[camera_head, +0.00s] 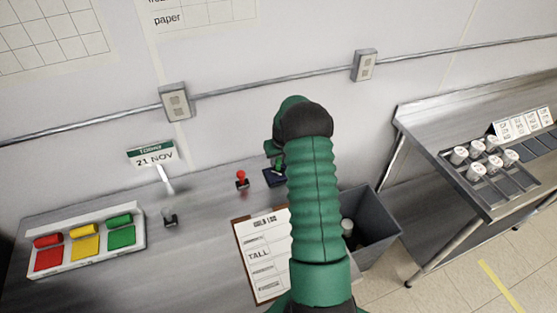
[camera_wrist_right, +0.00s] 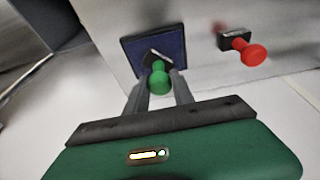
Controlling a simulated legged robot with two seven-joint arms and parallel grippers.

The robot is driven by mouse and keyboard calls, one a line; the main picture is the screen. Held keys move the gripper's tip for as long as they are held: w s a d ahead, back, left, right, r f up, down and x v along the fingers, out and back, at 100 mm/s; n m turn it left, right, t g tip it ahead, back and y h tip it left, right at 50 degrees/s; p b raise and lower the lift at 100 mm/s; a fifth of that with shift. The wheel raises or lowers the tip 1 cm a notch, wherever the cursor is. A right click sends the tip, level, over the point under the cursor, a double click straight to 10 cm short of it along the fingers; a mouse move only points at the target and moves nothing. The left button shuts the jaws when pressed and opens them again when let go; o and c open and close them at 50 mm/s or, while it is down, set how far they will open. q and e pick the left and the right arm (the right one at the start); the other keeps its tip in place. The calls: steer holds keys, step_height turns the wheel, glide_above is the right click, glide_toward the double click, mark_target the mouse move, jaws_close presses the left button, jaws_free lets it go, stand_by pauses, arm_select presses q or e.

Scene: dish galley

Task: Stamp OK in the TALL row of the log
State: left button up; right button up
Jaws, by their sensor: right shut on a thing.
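The green-handled stamp (camera_wrist_right: 159,80) is between the fingers of my right gripper (camera_wrist_right: 161,92) in the right wrist view, and the gripper is shut on it. The stamp is over the dark blue ink pad (camera_wrist_right: 178,42); I cannot tell whether it touches. In the head view my right gripper (camera_head: 279,163) is above the ink pad (camera_head: 272,179), partly hidden by my arm. The log (camera_head: 254,284) lies on a brown clipboard on the counter. Its TALL row (camera_head: 258,254) is readable, but my forearm hides the right side. My left gripper is not in view.
A red-handled stamp (camera_head: 241,180) stands left of the pad, and a grey-handled stamp (camera_head: 169,216) farther left. A tray of coloured blocks (camera_head: 137,247) is at the left. A grey bin (camera_head: 380,226) is right of the counter.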

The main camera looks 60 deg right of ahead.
steer(key=shift+d+f, duration=0.15)
steer(key=shift+f, duration=0.1)
steer(key=shift+f+b, duration=0.25)
steer(key=shift+b, duration=0.05)
stand_by(1.1)
steer(key=shift+r+p, duration=0.9)
steer(key=shift+r, duration=0.4)
steer(key=shift+r+p, duration=1.4)
steer(key=shift+r, duration=0.8)
